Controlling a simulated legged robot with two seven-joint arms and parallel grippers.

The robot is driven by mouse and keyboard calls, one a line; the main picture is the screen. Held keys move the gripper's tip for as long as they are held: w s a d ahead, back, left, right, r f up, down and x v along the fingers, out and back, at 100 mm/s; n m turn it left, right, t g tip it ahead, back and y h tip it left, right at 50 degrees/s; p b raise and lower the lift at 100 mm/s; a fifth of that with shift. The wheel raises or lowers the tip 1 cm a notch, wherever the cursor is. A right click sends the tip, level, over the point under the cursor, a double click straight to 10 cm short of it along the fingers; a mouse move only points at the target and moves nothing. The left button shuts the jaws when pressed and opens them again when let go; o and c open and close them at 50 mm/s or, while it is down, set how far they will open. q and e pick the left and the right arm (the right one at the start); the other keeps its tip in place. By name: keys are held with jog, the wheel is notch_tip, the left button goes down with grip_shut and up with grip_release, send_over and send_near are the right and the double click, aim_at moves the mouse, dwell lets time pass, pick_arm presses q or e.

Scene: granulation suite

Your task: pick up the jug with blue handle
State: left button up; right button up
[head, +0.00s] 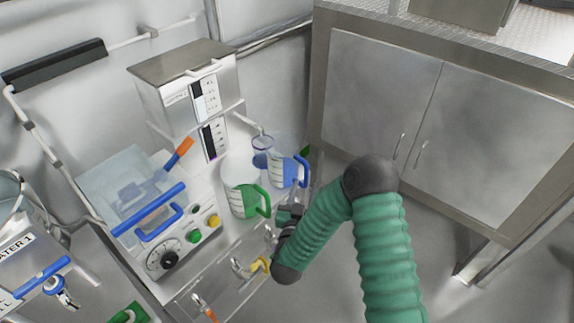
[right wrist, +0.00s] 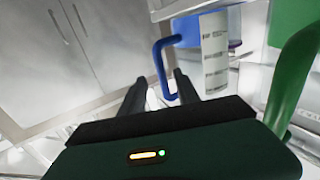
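The jug with the blue handle (head: 289,171) stands at the back right of the bench in the head view, next to a jug with a green handle (head: 243,190). In the right wrist view, the blue handle (right wrist: 158,62) lies just ahead of my right gripper (right wrist: 160,84). The gripper's two dark fingers are apart, with the handle's lower part showing between them. I cannot tell whether they touch it. In the head view my right gripper (head: 291,214) is below the blue-handled jug, partly hidden by my green arm. My left gripper is not in view.
The green handle (right wrist: 292,80) is close to the right of my gripper in the wrist view. A clear blue-tinted container (head: 262,150) stands behind the jugs. A steel cabinet (head: 375,95) is on the right. A control box with a blue bar (head: 160,210) stands left.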

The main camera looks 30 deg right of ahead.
aim_at(306, 179)
jog(key=shift+x, duration=2.5)
jog(key=shift+w+d, duration=0.1)
jog(key=shift+w, duration=0.05)
jog(key=c, duration=0.7)
jog(key=shift+a, duration=0.2)
grip_shut()
jog(key=shift+r, duration=0.1)
